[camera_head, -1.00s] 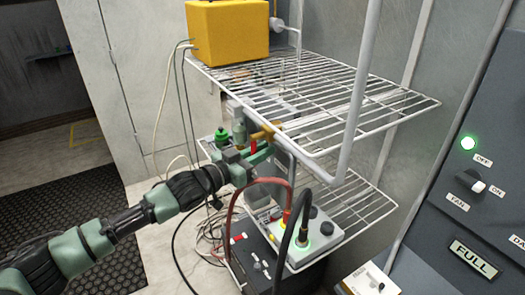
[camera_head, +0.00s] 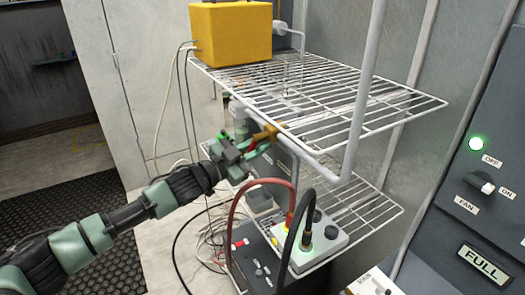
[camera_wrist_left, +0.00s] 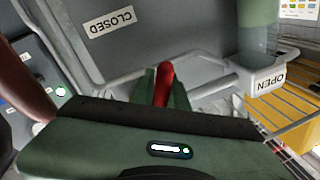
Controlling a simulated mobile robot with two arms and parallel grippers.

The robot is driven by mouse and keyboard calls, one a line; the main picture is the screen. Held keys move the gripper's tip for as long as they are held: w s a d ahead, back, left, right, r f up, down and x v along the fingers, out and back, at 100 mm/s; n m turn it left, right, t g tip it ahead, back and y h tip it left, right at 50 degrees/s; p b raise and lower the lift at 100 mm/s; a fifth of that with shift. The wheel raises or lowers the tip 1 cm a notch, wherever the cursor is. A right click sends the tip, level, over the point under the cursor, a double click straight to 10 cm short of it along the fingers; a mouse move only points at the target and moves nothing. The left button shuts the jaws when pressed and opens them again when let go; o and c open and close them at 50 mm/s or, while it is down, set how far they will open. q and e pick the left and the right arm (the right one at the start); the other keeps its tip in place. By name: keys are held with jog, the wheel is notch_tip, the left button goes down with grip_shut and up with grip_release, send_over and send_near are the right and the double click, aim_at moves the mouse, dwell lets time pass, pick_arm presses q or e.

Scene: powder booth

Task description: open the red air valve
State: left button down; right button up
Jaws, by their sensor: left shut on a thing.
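The red air valve handle (camera_wrist_left: 164,84) sits between the two green fingers of my left gripper (camera_wrist_left: 166,90) in the left wrist view. The gripper is shut on it. In the head view my left gripper (camera_head: 258,147) is at the front edge of the wire rack's upper shelf, beside a brass fitting (camera_head: 267,132); only a sliver of red shows between the fingers. In the wrist view a CLOSED label (camera_wrist_left: 110,20) is at upper left and an OPEN label (camera_wrist_left: 271,82) at right, with the handle between them. My right gripper is not in view.
A yellow box (camera_head: 230,33) stands on the wire upper shelf (camera_head: 350,95). Below is a grey control box (camera_head: 322,243) with a red and a black cable looping near my arm. A grey panel (camera_head: 480,130) with a green light and FAN switch is at right.

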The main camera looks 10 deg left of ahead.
pick_arm(q)
jog(key=shift+w+a+r+m, duration=0.15)
jog(key=shift+w+m, duration=0.05)
jog(key=shift+m, duration=0.6)
jog(key=c, duration=1.4)
grip_release()
jog(key=b+v, duration=0.2)
jog(key=v, duration=0.5)
jog(key=shift+s+a+b, duration=0.25)
jog(key=shift+a+b, duration=0.05)
jog(key=shift+b, duration=0.05)
